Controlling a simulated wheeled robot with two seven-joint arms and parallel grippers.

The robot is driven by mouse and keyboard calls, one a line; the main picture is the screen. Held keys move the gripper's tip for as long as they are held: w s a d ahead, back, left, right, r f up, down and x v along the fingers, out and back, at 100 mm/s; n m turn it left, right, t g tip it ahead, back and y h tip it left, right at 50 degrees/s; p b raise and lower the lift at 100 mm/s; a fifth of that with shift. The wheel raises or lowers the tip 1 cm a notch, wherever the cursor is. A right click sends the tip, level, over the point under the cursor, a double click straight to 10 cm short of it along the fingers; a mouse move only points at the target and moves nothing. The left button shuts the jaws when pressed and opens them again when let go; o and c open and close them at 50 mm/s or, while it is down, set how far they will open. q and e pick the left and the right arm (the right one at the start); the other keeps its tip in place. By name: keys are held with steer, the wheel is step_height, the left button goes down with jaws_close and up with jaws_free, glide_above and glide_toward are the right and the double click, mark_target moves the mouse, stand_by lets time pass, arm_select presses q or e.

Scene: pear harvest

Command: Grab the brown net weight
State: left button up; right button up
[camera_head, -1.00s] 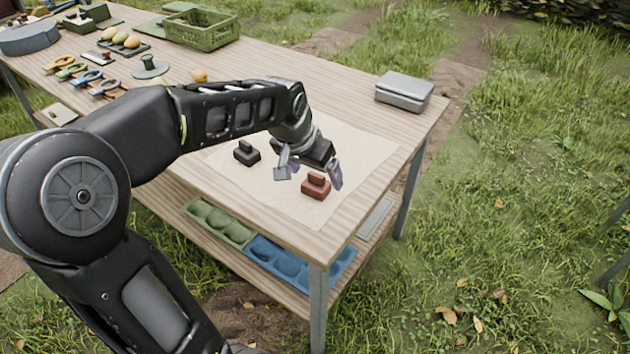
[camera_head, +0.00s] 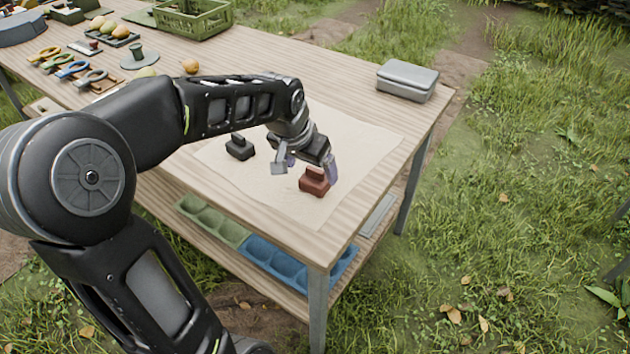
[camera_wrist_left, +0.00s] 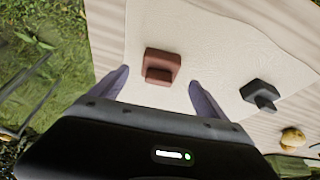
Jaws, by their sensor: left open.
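The brown net weight (camera_head: 314,182) is a reddish-brown block with a raised handle, standing on a pale cloth on the table. It also shows in the left wrist view (camera_wrist_left: 161,66), ahead of and between the two fingertips. My left gripper (camera_head: 306,170) is open and empty, its fingers on either side of the weight's near space in the head view. In the left wrist view my left gripper (camera_wrist_left: 156,84) has a clear gap between its fingers. Whether a finger touches the weight cannot be told. My right gripper is not in view.
A dark weight (camera_head: 240,149) stands on the cloth (camera_head: 357,150), left of the brown one. A grey metal case (camera_head: 407,82) sits at the table's far right corner. Pliers, fruit and a green crate (camera_head: 194,18) are at the far left. Blue and green trays lie on the lower shelf.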

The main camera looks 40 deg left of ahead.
mark_target(313, 172)
arm_select(q)
steer(key=x, duration=0.5)
steer(key=shift+f, duration=0.1)
steer(key=shift+c, duration=0.4)
stand_by(0.3)
steer(key=c, duration=1.7)
steer(key=shift+r, duration=0.2)
steer(key=shift+c, duration=0.2)
step_height(313, 172, up, 10)
steer(key=shift+w+f+p, duration=0.1)
steer(key=shift+p, duration=0.25)
